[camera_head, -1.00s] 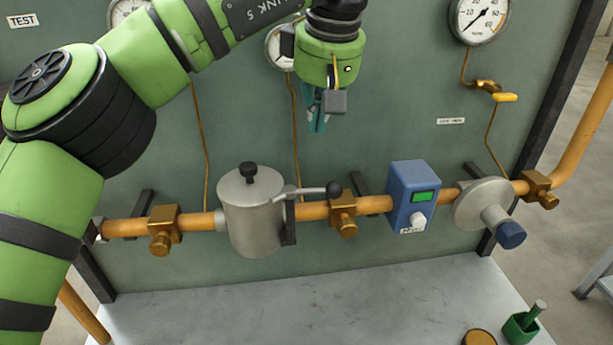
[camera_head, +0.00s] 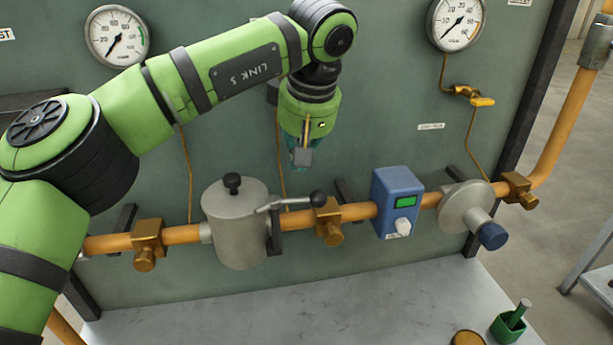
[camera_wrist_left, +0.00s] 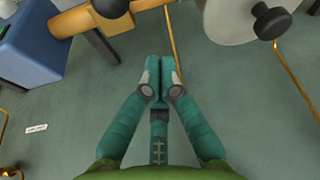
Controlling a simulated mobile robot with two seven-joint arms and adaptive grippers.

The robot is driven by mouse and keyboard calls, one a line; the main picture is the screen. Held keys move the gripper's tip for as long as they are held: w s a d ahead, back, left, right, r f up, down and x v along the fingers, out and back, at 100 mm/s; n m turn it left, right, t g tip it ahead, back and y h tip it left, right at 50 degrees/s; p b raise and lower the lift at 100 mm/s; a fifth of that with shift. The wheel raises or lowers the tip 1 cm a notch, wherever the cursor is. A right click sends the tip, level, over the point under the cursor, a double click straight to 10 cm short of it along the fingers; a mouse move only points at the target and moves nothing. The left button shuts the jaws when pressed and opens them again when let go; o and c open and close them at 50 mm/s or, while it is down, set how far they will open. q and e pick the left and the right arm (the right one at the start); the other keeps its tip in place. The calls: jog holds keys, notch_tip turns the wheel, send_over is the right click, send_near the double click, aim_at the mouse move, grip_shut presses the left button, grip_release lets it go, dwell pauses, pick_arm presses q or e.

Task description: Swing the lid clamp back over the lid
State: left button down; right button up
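The grey metal pot (camera_head: 237,235) on the pipe has a round lid (camera_head: 222,197) with a black knob (camera_head: 232,181). The lid clamp (camera_head: 285,202) is a metal lever with a dark ball end. It points right, away from the lid, from a dark bracket beside the pot. In the left wrist view the lid knob (camera_wrist_left: 272,20) is at the upper right and the clamp's ball (camera_wrist_left: 110,7) is at the top edge. My left gripper (camera_head: 301,157) hangs above the clamp, apart from it. Its teal fingertips (camera_wrist_left: 158,75) are together with nothing visible between them. My right gripper is not in view.
The orange pipe (camera_head: 182,235) runs along the panel with brass valves. A blue box (camera_head: 397,203) with a green display and a flanged fitting (camera_head: 465,208) stand right of the clamp. Gauges and thin brass tubes are behind. The grey bench below is mostly clear.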

pick_arm(q)
jog(key=p+x, duration=0.1)
jog(key=x, duration=0.2)
jog(key=shift+w+a+f, duration=0.15)
jog(key=shift+f, duration=0.2)
jog(key=s, duration=0.1)
jog(key=s+d+p, duration=0.1)
jog(key=s, duration=0.1)
jog(key=shift+s+d+r+p, duration=0.25)
jog(key=shift+s+d+p, duration=0.05)
jog(key=shift+d+p, duration=0.1)
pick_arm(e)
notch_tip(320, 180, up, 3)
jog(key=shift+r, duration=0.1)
